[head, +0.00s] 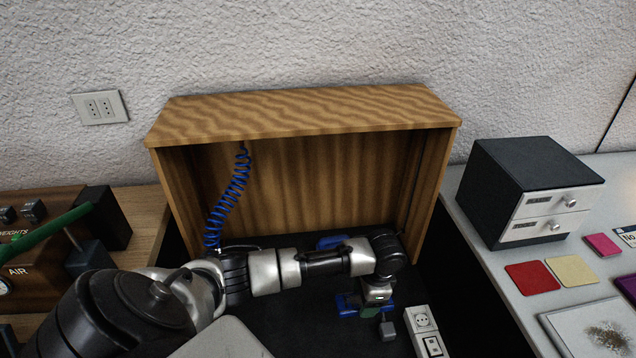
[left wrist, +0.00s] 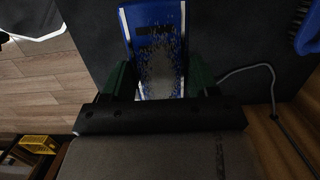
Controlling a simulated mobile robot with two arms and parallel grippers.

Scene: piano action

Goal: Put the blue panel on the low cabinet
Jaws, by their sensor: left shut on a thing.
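The blue panel (left wrist: 150,14) shows in the left wrist view between the two dark green fingers of my left gripper (left wrist: 160,78). It has light edges and a worn, speckled grey middle. My left gripper is shut on it. In the head view my left gripper (head: 374,308) points down at the dark surface in front of the open wooden cabinet, with blue (head: 345,303) showing beside it. Whether the panel touches the surface, I cannot tell. The wooden cabinet (head: 300,110) has a flat, empty top; I cannot tell if it is the low cabinet. My right gripper is not in view.
A coiled blue hose (head: 230,195) hangs inside the wooden cabinet, and another blue item (head: 331,241) lies behind my arm. A white socket block (head: 424,330) is right of my gripper. A black drawer unit (head: 520,190) and coloured cards stand on the right table.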

